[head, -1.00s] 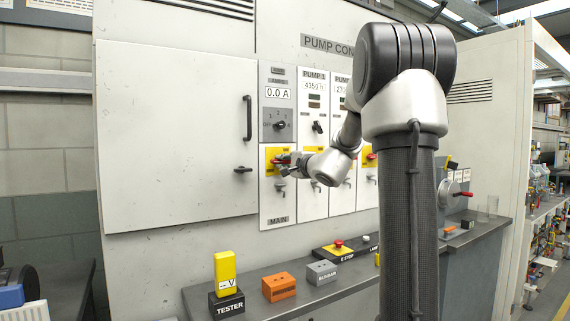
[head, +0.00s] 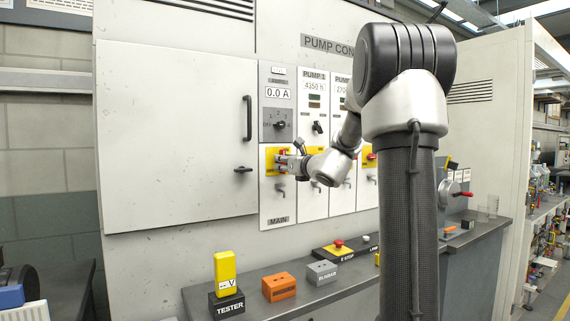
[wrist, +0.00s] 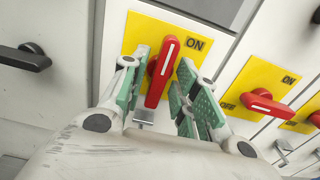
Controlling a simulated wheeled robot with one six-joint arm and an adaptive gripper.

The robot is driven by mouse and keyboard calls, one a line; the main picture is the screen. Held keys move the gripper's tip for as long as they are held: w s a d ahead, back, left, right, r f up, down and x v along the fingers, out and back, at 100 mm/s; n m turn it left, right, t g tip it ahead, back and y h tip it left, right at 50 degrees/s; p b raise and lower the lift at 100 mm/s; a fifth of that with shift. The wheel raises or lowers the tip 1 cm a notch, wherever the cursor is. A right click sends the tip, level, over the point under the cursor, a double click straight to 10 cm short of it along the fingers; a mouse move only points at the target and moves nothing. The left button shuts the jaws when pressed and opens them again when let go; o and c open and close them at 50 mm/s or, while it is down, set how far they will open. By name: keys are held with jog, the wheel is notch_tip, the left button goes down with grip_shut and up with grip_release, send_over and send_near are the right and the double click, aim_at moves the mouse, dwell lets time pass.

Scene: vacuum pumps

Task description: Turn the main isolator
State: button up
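The main isolator is a red handle (wrist: 162,72) with a white line on a yellow plate (wrist: 143,30). In the wrist view it stands near upright, its top leaning slightly right, beside the word ON. In the head view its yellow plate (head: 269,161) is partly hidden by my gripper (head: 284,161) above the MAIN label. My gripper (wrist: 160,92) has one green-padded finger on each side of the handle. The fingers are apart, and a gap shows on the right side; I cannot tell if the left pad touches.
Another red isolator handle (wrist: 268,105) lies near level on its own yellow plate to the right. A black door handle (wrist: 25,58) sticks out at left. Below, the bench holds a tester (head: 226,284), an orange block (head: 279,287) and a grey block (head: 322,273).

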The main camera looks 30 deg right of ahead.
jog(key=shift+s, duration=0.1)
dwell(0.3)
jog(key=shift+s, duration=0.95)
jog(key=s, duration=0.6)
jog(key=shift+d, duration=0.1)
dwell(0.4)
